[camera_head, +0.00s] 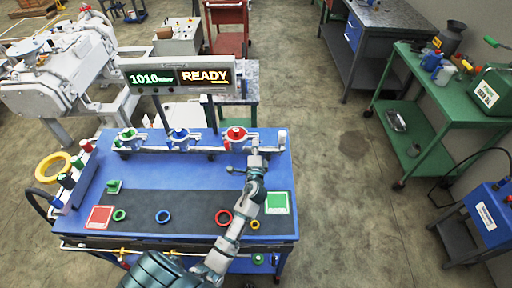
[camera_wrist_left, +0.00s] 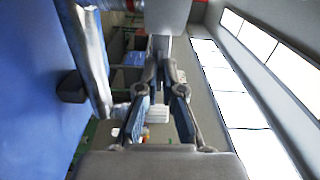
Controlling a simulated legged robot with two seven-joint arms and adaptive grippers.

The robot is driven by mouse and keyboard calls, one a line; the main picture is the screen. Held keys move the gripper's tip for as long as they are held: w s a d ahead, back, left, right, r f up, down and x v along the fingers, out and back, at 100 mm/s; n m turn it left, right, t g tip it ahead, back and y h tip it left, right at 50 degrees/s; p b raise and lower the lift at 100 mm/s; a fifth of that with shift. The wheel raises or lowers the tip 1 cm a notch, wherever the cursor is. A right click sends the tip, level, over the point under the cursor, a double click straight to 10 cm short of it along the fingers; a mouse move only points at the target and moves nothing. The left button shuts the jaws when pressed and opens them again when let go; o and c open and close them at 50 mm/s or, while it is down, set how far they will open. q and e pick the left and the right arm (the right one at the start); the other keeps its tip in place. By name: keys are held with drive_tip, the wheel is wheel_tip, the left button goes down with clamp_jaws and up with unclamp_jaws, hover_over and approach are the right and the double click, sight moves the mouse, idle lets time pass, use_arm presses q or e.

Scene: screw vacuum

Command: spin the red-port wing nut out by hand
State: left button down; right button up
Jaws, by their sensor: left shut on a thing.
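The red port (camera_head: 236,134) is the rightmost of the three coloured ports on the pipe along the back of the blue bench. Its clamp and wing nut (camera_head: 255,143) are at its right side, small and partly hidden by my gripper. My left gripper (camera_head: 256,157) reaches up from the front of the bench and is shut at the wing nut. In the left wrist view, my left gripper (camera_wrist_left: 161,55) has its fingertips together at a pale grey metal part (camera_wrist_left: 168,16). The exact grip is hard to make out. My right gripper is out of view.
The blue bench (camera_head: 270,165) carries green, blue and red rings, a yellow ring and a red and a green square on its dark mat (camera_head: 185,207). The blue port (camera_head: 180,134) and green port (camera_head: 129,134) stand to the left. A display (camera_head: 180,78) reads READY above.

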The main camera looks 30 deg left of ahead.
use_arm(q)
drive_tip(key=shift+a, duration=0.1)
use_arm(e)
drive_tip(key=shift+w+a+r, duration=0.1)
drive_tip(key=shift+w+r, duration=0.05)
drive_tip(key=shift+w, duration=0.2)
use_arm(q)
drive_tip(key=shift+f+n, duration=0.1)
drive_tip(key=shift+n, duration=0.2)
drive_tip(key=c, duration=1.3)
unclamp_jaws()
drive_tip(key=shift+a, duration=0.1)
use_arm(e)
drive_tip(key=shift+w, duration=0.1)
use_arm(q)
drive_tip(key=v, duration=1.2)
drive_tip(key=shift+a+f, duration=0.1)
